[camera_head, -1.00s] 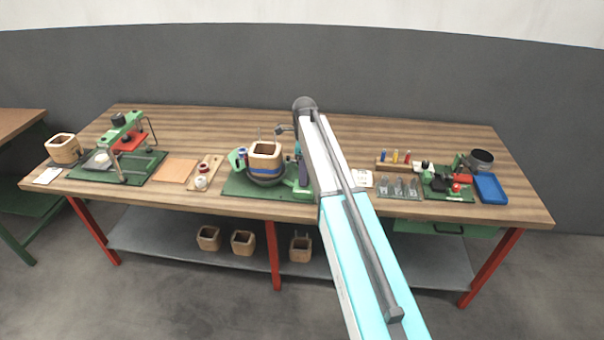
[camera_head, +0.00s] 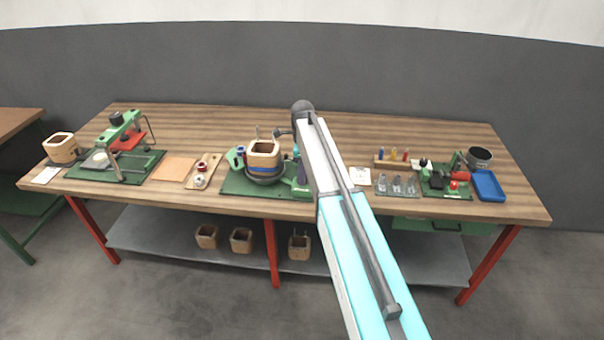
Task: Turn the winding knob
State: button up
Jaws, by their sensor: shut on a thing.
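The winding knob cannot be made out; the right side of the winder is behind my arm. My gripper (camera_head: 296,153) shows only as a small dark part beside the coil's right side, by the green post. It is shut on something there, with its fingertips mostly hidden.
A green press (camera_head: 122,140) stands on the left, near another wooden former (camera_head: 60,147). A blue tray (camera_head: 488,186) and a small green fixture (camera_head: 445,185) are on the right. The back of the bench (camera_head: 230,122) is clear.

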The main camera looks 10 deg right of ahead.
jog(key=shift+w+n, duration=0.15)
jog(key=shift+n, duration=0.35)
jog(key=n+b, duration=0.1)
jog(key=n, duration=0.4)
jog(key=n+b, duration=0.1)
jog(key=n, duration=0.6)
jog(key=shift+w+r, duration=0.1)
jog(key=n+b, duration=0.1)
jog(key=n, duration=0.4)
jog(key=shift+n, duration=0.3)
jog(key=n, duration=0.5)
